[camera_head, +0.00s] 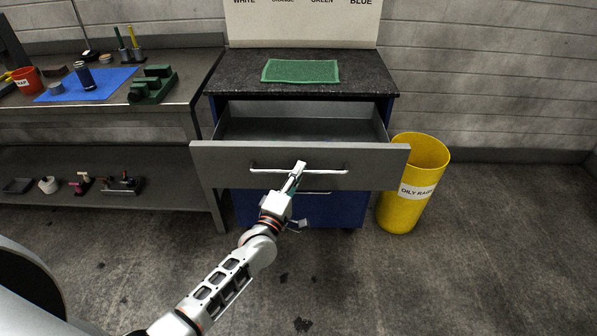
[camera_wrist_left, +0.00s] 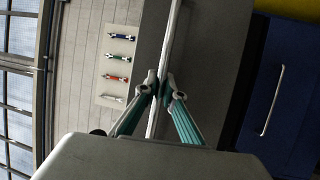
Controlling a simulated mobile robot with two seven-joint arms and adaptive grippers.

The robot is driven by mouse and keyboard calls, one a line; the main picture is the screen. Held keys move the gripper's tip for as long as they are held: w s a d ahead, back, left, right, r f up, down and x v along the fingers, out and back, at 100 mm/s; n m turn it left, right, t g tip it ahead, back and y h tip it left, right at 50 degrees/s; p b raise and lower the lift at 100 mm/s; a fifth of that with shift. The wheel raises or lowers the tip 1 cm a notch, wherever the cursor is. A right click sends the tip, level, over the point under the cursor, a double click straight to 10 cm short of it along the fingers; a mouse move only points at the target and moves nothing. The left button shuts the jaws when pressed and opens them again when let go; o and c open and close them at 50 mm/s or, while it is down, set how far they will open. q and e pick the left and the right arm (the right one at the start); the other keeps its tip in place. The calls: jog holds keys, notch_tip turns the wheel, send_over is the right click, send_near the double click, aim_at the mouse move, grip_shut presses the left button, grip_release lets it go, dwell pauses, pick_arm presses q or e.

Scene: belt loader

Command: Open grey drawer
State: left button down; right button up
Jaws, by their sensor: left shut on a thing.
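The grey drawer (camera_head: 220,165) stands pulled out of the cabinet in the head view, and its empty-looking inside shows. A long bar handle (camera_head: 325,171) runs across its front. My left gripper (camera_head: 297,172) is at the middle of this handle, with its fingers closed around the bar. In the left wrist view the two fingertips of my left gripper (camera_wrist_left: 160,92) meet on either side of the handle bar (camera_wrist_left: 176,25). The drawer front (camera_wrist_left: 208,60) also shows there, turned on its side. My right gripper is not in view.
A blue drawer with its own handle (camera_head: 317,193) is below, shut. A yellow bin (camera_head: 412,190) marked OILY RAGS stands close to the open drawer's right end. A workbench (camera_head: 196,88) with tools is at the left. A green mat (camera_head: 300,71) lies on the cabinet top.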

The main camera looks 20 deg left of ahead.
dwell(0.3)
pick_arm(q)
jog(key=c, duration=2.1)
grip_release()
jog(key=shift+c, duration=0.2)
jog(key=v, duration=1.2)
jog(key=shift+f, duration=0.15)
jog(key=s+f+m+g, duration=0.4)
jog(key=s+f+m, duration=0.3)
jog(key=s+m, duration=0.3)
jog(key=s+d+f+m+g, duration=0.1)
jog(key=s+f+m+g, duration=0.4)
jog(key=s+f+m, duration=0.3)
jog(key=s+m, duration=0.2)
jog(key=shift+s+d+f, duration=0.15)
jog(key=shift+s+f, duration=0.05)
jog(key=shift+s, duration=0.2)
